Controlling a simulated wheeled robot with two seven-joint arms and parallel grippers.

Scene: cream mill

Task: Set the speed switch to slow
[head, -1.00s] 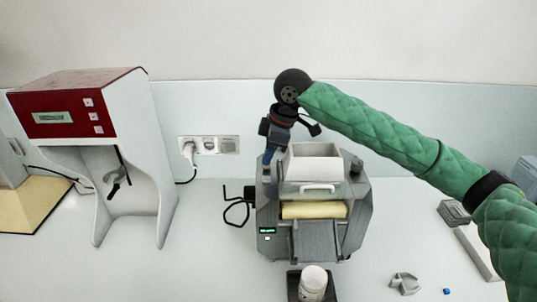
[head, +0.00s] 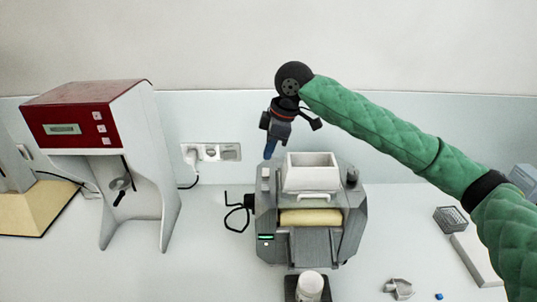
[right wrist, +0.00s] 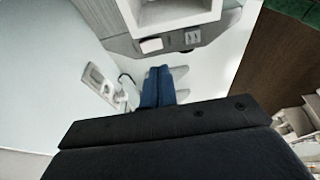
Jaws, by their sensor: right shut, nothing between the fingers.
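The grey mill (head: 262,215) stands on the bench with a white hopper (head: 312,160) on top and a pale roller at its front. A small lit green display (head: 265,236) is on its front left. A pale block (head: 266,172) sits on its top left; the right wrist view shows a white block (right wrist: 151,45) and a small grey fitting (right wrist: 192,38) at the mill's edge. I cannot tell which part is the speed switch or its setting. My right gripper (head: 268,155), blue-tipped, is shut and empty, above and behind the mill's left rear. Its fingers (right wrist: 157,88) show together. My left gripper is out of view.
A red and white machine (head: 90,130) stands at the left. A wall socket (head: 212,152) with a plug is behind. A white jar (head: 310,286) stands in front of the mill. A grey metal part (head: 399,288) lies at front right. Bench between the machines is mostly clear.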

